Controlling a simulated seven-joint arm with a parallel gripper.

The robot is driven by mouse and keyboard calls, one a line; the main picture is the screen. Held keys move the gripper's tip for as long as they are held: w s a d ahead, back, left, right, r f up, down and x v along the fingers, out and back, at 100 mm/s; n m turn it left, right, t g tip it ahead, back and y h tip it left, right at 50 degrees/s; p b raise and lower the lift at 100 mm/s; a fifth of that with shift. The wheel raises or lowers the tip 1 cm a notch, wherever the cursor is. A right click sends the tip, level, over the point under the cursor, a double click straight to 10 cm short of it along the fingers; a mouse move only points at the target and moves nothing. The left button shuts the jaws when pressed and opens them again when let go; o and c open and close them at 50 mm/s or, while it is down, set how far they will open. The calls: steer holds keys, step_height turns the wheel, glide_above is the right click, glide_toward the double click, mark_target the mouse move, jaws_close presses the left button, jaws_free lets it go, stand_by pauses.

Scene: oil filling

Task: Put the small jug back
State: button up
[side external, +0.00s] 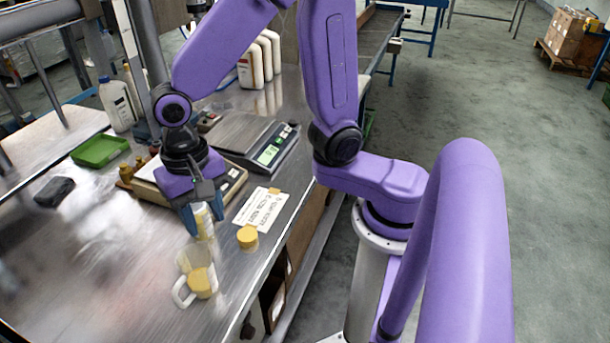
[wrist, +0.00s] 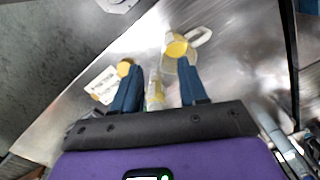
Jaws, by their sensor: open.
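A small clear jug (side external: 183,294) with a white handle and yellow contents stands on the metal table at the lower left in the side view. In the wrist view the jug (wrist: 201,37) shows beyond the fingertips. My gripper (side external: 206,216) points down, with its blue fingers apart. A small clear container with yellow in it (side external: 204,224) shows between or just behind the fingers; in the wrist view this container (wrist: 155,94) lies between them. I cannot tell whether a finger touches it. The jug is apart from the gripper, nearer the front.
A yellow lid or round pot (side external: 247,237) and a printed label sheet (side external: 261,208) lie to the right. A scale (side external: 268,146), small brown bottles (side external: 126,173) and a green tray (side external: 99,151) are behind. The table's left front is clear.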

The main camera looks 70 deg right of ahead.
steer(key=s+d+r+n, duration=0.2)
steer(key=s+d+n, duration=1)
steer(key=n, duration=0.6)
steer(key=shift+s+d+r+t, duration=0.2)
steer(key=shift+s+t, duration=0.1)
steer(key=shift+s, duration=0.5)
